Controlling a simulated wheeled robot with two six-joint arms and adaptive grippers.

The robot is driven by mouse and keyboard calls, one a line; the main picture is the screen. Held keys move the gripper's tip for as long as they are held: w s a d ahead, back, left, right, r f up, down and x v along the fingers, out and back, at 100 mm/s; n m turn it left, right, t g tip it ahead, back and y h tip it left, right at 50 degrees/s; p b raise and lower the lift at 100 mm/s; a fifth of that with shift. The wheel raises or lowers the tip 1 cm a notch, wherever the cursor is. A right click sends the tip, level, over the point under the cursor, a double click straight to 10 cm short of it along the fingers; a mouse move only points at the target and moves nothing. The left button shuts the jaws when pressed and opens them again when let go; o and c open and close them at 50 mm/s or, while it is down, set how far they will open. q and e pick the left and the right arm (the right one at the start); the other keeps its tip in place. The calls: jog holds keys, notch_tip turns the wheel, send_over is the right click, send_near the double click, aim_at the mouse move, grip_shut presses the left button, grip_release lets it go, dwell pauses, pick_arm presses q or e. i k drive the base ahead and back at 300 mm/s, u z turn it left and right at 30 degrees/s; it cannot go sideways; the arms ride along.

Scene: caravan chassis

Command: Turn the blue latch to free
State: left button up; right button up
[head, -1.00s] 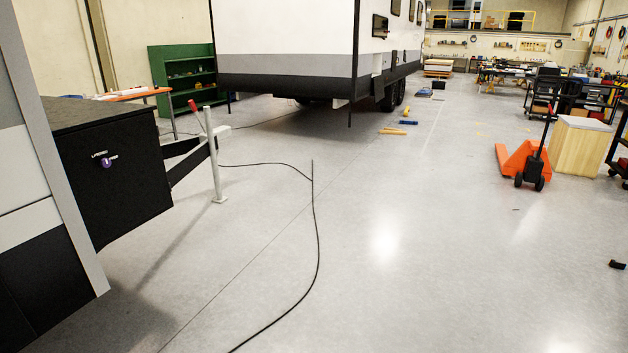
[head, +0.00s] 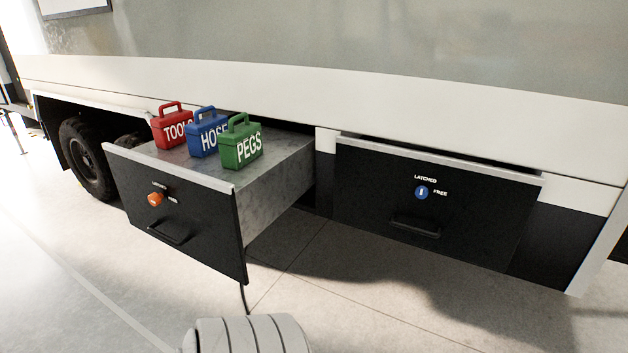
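The blue latch (head: 422,192) is a round blue knob with a white mark, on the black front of the right drawer (head: 370,230). The white mark stands roughly upright, toward the word LATCHED above it. The word FREE is to the right of the knob. A black handle (head: 415,226) sits below the latch. This drawer looks shut or nearly shut. Neither of my grippers is in view.
The left drawer (head: 200,228) is pulled out and has an orange latch (head: 155,199). Red (head: 172,128), blue (head: 203,139) and green (head: 241,148) cases stand on it. The floor before the right drawer (head: 370,300) is clear. A wheel (head: 88,160) is at far left.

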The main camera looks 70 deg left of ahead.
aim_at(421, 192)
jog(key=u, duration=0.75)
jog(key=i, duration=0.5)
